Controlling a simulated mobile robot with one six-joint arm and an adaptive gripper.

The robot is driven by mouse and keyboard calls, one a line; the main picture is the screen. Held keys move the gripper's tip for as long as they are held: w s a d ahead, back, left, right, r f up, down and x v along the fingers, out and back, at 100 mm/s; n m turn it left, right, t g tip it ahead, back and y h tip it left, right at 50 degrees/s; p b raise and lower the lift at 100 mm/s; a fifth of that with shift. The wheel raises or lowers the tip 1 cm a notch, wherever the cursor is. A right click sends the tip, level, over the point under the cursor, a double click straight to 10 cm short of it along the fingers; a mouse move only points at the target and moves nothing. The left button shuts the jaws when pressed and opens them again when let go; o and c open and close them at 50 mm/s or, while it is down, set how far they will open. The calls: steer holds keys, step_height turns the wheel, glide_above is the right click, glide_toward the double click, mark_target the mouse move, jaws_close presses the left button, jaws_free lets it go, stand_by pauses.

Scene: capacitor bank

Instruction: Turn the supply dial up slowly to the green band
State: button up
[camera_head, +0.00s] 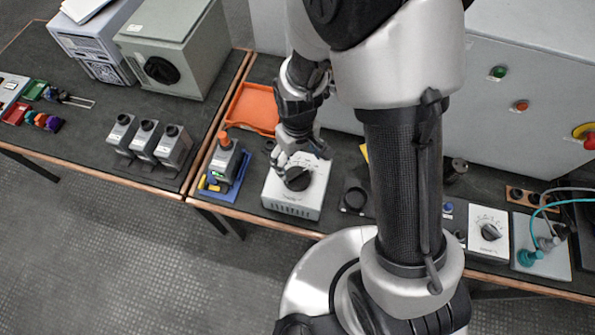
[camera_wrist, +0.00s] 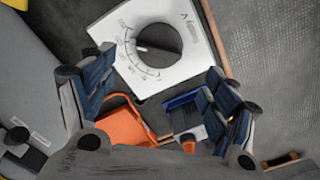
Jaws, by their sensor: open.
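The supply dial is a black knob (camera_wrist: 160,46) on a white box with a printed scale. In the head view the white box (camera_head: 293,209) stands near the bench's front edge, its knob (camera_head: 297,180) partly covered by my gripper (camera_head: 288,160). In the wrist view my gripper (camera_wrist: 160,66) is open and empty, its two padded fingers wide apart. The knob lies beyond the fingertips, between them in the picture; I see no contact there. A pale mark shows on the knob's left side. I cannot make out a green band on the scale.
An orange tray (camera_head: 252,108) lies behind the box. A blue tray (camera_head: 222,171) with a grey device stands close on its left. A second white dial box (camera_head: 489,232) and a teal-cabled panel (camera_head: 541,246) are at the right. A grey cabinet (camera_head: 530,95) stands behind.

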mark_target(298, 175)
step_height(298, 175, down, 9)
steer(key=shift+r+b, duration=0.1)
steer(key=shift+b, duration=0.95)
steer(key=shift+c, duration=0.5)
